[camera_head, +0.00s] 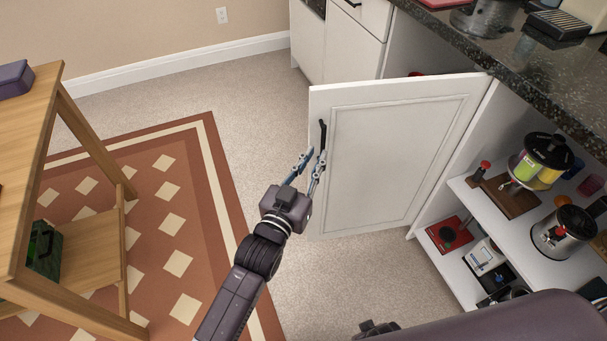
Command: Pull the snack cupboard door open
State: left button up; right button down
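The white snack cupboard door (390,150) stands swung wide open, out from the counter. Its black bar handle (322,134) is near the free edge, at the left. My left gripper (315,154) is at the handle's lower end, in front of the door's free edge. Its two fingers are spread with a gap between them, and I see nothing held. Whether a fingertip touches the handle or door I cannot tell. My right gripper cannot be made out; dark parts of my own body fill the bottom right.
The dark countertop (470,45) carries appliances above. A wooden table (28,150) stands at the left on a patterned rug (165,225). Carpet (255,110) is clear left of the door.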

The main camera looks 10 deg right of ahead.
pick_arm(q)
jog(key=v, duration=0.6)
jog(key=shift+s+a, duration=0.25)
jog(key=shift+a, duration=0.05)
pick_arm(e)
jog(key=shift+w, duration=0.1)
pick_arm(q)
jog(key=shift+c, duration=0.6)
